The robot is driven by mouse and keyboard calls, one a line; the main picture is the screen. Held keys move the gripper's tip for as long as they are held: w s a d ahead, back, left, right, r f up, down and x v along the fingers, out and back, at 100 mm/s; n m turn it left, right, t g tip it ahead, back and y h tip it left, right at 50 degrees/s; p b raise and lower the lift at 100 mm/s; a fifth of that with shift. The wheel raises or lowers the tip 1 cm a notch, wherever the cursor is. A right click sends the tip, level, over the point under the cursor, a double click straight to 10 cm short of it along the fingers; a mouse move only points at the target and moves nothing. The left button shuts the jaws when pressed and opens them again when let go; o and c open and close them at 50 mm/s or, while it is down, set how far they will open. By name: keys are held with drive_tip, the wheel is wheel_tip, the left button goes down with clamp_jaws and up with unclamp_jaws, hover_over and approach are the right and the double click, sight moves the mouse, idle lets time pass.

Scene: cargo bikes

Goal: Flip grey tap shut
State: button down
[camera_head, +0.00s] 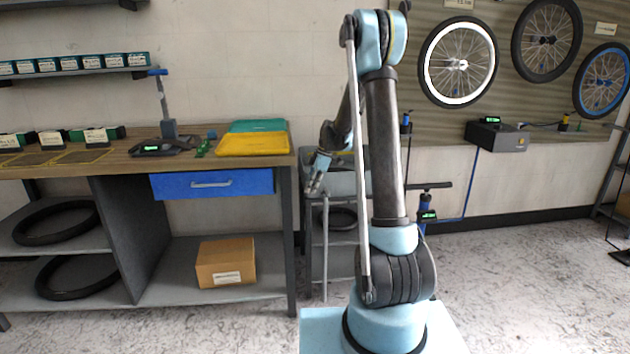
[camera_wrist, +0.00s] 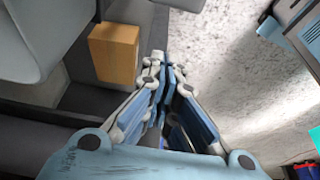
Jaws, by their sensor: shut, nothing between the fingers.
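I cannot make out the grey tap in either view. My gripper (camera_head: 316,186) is at the left front of a grey basin-like stand (camera_head: 345,184), to the right of the workbench. My arm hides part of this stand. In the wrist view my gripper (camera_wrist: 162,62) is shut, with its fingertips together and nothing between them. A large pale grey rounded shape (camera_wrist: 40,45) fills the upper left of that view. I cannot tell what it is.
The workbench (camera_head: 110,165) carries yellow and green trays (camera_head: 254,143) near its right end. A cardboard box (camera_head: 225,262) sits on its lower shelf, and it also shows in the wrist view (camera_wrist: 114,53). A blue floor pump (camera_head: 425,215) stands behind my arm. Speckled floor lies open to the right.

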sight(326, 192)
drive_tip(key=shift+w+d+f, duration=0.1)
drive_tip(key=shift+d+f, duration=0.2)
drive_tip(key=shift+d, duration=0.6)
drive_tip(key=shift+w+d+f, duration=0.1)
drive_tip(key=shift+d+f, duration=0.15)
drive_tip(key=shift+d, duration=0.65)
drive_tip(key=shift+s+a, duration=0.1)
